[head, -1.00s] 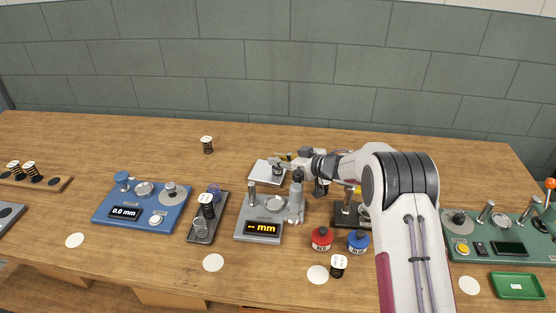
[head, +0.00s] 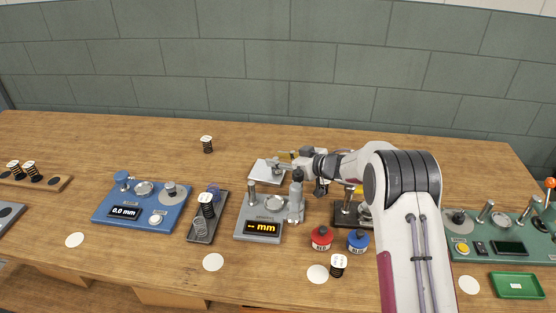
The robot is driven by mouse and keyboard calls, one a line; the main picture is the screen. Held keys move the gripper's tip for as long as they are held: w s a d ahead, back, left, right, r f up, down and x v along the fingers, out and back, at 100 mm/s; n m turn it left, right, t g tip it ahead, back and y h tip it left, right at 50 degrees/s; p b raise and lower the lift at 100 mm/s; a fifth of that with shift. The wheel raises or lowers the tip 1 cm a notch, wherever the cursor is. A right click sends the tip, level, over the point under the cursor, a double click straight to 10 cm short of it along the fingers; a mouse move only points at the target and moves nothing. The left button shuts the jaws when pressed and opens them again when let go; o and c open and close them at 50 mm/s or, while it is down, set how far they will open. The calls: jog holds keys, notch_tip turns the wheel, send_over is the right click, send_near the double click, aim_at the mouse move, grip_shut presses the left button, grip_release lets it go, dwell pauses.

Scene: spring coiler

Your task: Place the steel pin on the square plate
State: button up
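The square plate (head: 262,176) is a pale silver slab lying on the bench behind the grey gauge. My gripper (head: 280,164) is over the plate's right part, reaching in from the right. A small grey upright shape (head: 277,172), which may be the steel pin, shows at the fingertips over the plate. It is too small to tell whether it touches the plate or whether the fingers grip it. The finger opening is not clear.
The grey gauge (head: 260,230) with its display stands in front of the plate. A grey bottle (head: 296,200) stands close to the gripper. Red (head: 321,238) and blue (head: 358,241) pots stand nearer. A black spring (head: 207,145) stands at the back left; the bench around it is clear.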

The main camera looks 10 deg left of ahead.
jog(key=shift+s+d+r, duration=0.3)
jog(key=shift+s+d, duration=0.1)
jog(key=shift+d, duration=0.15)
jog(key=v, duration=0.3)
notch_tip(320, 180, up, 7)
dwell(0.7)
